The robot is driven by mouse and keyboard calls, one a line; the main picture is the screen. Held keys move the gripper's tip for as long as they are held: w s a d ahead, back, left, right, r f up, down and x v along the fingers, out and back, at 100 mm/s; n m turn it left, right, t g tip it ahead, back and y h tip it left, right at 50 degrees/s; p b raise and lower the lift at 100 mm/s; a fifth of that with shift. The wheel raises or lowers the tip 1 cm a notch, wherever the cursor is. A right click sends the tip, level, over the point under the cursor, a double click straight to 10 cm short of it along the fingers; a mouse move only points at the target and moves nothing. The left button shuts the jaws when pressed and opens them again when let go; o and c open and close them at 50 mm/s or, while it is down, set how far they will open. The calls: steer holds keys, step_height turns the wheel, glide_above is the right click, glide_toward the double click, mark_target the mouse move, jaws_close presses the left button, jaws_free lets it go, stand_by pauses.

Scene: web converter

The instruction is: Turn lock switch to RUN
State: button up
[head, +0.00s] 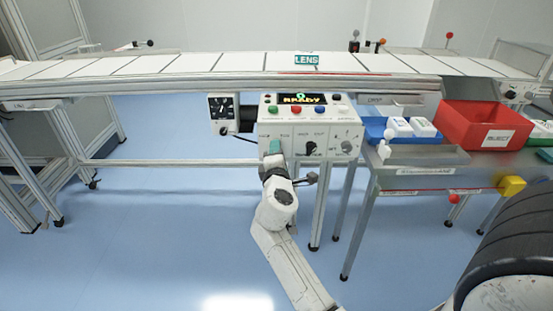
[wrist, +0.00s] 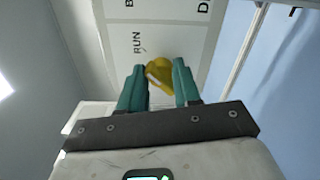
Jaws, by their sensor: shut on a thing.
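The control box (head: 330,128) hangs below the front of the conveyor, with a READY display on top. The lock switch is a yellow knob (wrist: 158,74) on its white front panel (wrist: 172,40) in the wrist view, set at a slant between my fingers. The word RUN is printed on the panel above and to the left of the knob in that view. My gripper (wrist: 160,82) has its teal fingers closed on the knob. In the head view my gripper (head: 272,150) is at the left of the box's front and hides the knob.
A black dial unit (head: 222,107) is left of the box, and another black knob (head: 310,148) sits to the right of my gripper. A side table with a blue tray (head: 376,131) and red bin (head: 486,125) stands at right. The blue floor at left is clear.

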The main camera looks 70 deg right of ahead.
steer(key=shift+o, duration=0.3)
steer(key=shift+f+m+b, duration=0.45)
steer(key=shift+m+b, duration=0.3)
steer(key=shift+m, duration=0.45)
steer(key=shift+w, duration=0.1)
steer(key=o, duration=0.7)
steer(key=shift+o, duration=1.4)
steer(key=shift+r, duration=0.25)
steer(key=v, duration=1.1)
steer(key=shift+p, duration=0.4)
steer(key=shift+f, duration=0.1)
